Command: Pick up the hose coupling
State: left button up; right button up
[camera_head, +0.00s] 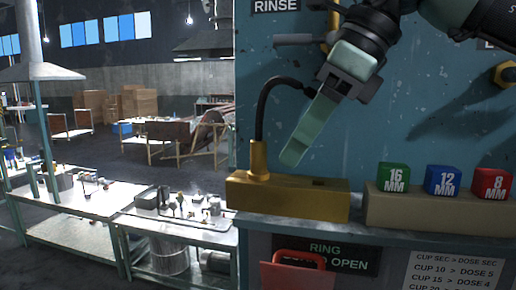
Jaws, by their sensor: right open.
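The hose coupling (259,160) is a yellow-brass fitting standing upright at the left end of a gold block (290,199). A black hose (268,95) rises from its top and curves right toward the wall, where it passes behind my gripper. My right gripper (295,155) comes down from the upper right, open and empty. Its pale green fingers show almost edge-on, and their tips are a little to the right of the coupling, seemingly apart from it. A dark slot (319,183) shows in the block's top right. My left gripper is out of view.
Green (393,178), blue (443,181) and red (493,184) marked cubes sit on a beige block (420,212) to the right. A red plate with a handle (297,272) is below the ledge. Workbenches (75,212) stand at left.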

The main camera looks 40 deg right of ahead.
aim_at(258, 172)
jog(key=shift+w+a, duration=0.2)
jog(key=shift+w, duration=0.15)
jog(key=shift+w+a+r+p, duration=0.2)
jog(key=shift+w+a+p, duration=0.65)
jog(key=shift+w+p, duration=0.15)
jog(key=x, duration=0.4)
jog(key=shift+w+a+r, duration=0.25)
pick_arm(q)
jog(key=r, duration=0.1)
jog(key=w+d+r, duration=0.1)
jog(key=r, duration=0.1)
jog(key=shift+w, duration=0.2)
pick_arm(e)
jog(key=shift+s+d, duration=0.1)
jog(key=shift+d, duration=0.05)
jog(key=shift+c, duration=1.2)
grip_shut()
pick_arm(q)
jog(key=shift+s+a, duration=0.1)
